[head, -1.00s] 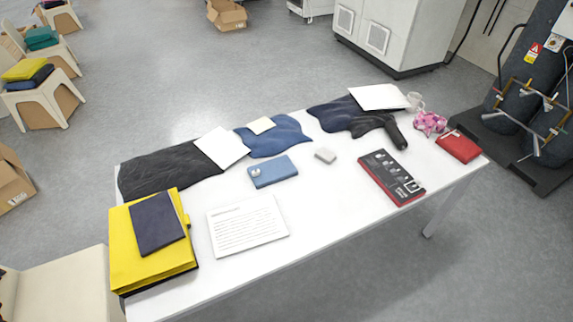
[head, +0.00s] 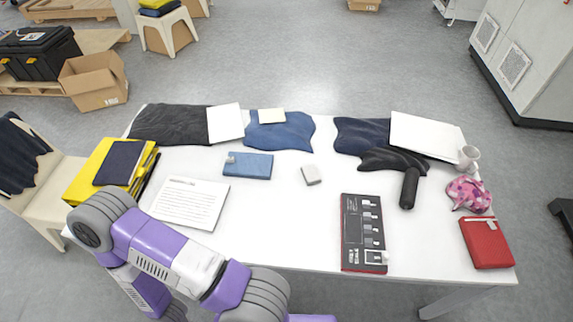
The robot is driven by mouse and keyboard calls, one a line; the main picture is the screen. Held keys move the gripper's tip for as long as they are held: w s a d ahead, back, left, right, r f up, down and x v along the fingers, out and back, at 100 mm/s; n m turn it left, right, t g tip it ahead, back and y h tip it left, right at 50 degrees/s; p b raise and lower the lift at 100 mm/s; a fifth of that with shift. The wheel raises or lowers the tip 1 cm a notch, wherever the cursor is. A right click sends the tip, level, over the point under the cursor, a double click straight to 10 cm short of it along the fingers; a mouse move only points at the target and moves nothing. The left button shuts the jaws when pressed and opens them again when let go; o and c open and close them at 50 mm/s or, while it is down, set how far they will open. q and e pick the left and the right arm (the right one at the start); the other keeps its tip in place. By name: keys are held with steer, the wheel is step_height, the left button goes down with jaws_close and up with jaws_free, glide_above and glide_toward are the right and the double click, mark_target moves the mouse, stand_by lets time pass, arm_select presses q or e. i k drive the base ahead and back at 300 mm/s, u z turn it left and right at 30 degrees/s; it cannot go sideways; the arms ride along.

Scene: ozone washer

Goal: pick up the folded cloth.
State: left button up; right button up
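Several cloth-like things lie on the white table (head: 270,220), and I cannot tell which one the task means. A black cloth (head: 168,123) is spread at the back left. A rumpled blue cloth (head: 285,137) lies beside it under a cream square. A dark navy cloth (head: 352,133) is at the back right, partly under a white board. A flat blue folded-looking item (head: 248,165) with a small tag lies nearer the middle. A red folded-looking item (head: 487,243) is at the right end. My purple left arm crosses the lower left; neither gripper is in view.
On the table are a yellow folder-like item (head: 88,170), a printed sheet (head: 188,202), a black-and-red panel (head: 363,233), a black handled tool (head: 409,187), a white cup (head: 468,158) and a pink bundle (head: 468,194). A stool (head: 170,32) holds folded items behind.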

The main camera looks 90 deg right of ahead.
mark_target(242, 165)
steer(key=k, duration=0.2)
steer(key=z, duration=1.05)
